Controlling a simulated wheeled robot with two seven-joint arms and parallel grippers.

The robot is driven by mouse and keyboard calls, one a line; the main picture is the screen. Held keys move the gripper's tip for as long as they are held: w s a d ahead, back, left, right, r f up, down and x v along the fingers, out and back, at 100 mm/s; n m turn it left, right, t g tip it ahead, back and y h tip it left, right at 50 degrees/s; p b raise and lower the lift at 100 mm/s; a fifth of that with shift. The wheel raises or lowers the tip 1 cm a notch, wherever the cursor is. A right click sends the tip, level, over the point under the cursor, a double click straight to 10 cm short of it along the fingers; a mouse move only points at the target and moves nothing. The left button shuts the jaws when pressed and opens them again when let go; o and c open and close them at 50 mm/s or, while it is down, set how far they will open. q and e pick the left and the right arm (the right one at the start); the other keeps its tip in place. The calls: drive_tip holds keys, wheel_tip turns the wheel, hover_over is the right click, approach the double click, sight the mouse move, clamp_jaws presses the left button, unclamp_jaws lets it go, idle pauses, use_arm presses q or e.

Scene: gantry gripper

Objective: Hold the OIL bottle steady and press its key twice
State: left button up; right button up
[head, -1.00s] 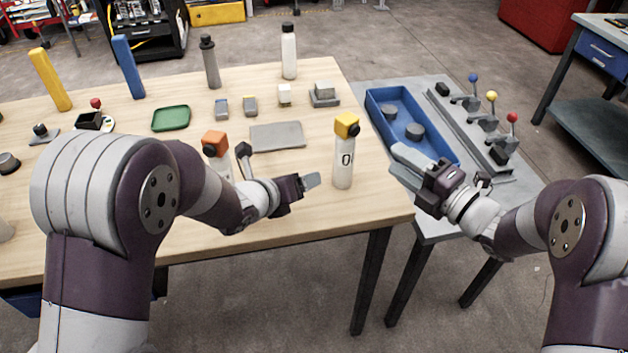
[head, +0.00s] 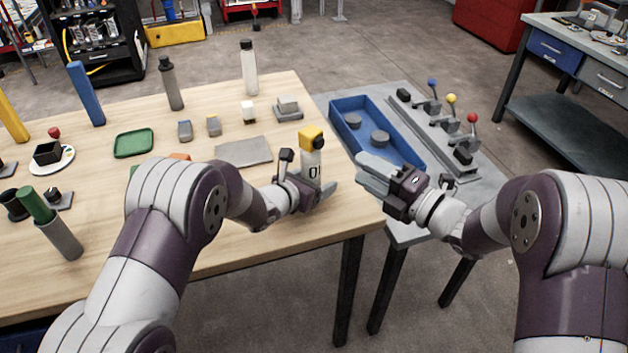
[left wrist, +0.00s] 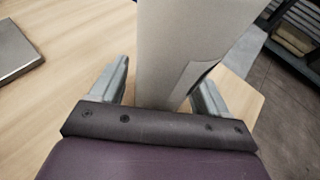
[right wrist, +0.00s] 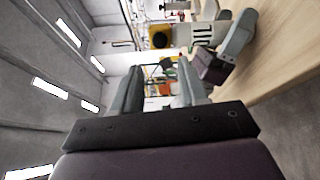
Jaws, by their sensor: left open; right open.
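The OIL bottle (head: 312,166) is white with dark lettering and a yellow cap (head: 311,139) carrying a dark round key (head: 319,143). It stands upright near the table's right front corner. My left gripper (head: 318,192) is open, low down, with its fingers on either side of the bottle's body. The left wrist view shows the white body (left wrist: 185,50) between the two fingers. My right gripper (head: 372,172) is open and empty, to the right of the bottle past the table edge. In the right wrist view the bottle's lettering (right wrist: 199,34) and dark key (right wrist: 160,39) show sideways.
A grey plate (head: 243,152) lies left of the bottle. An orange-topped item (head: 180,156) is mostly hidden behind my left arm. A blue tray (head: 345,110) and several coloured-knob levers (head: 452,99) sit on the grey side table. The floor gap lies in front.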

use_arm(q)
drive_tip(key=shift+w+d, duration=0.1)
drive_tip(key=shift+w, duration=0.05)
drive_tip(key=c, duration=1.3)
drive_tip(key=shift+o, duration=0.2)
use_arm(e)
clamp_jaws()
idle(0.4)
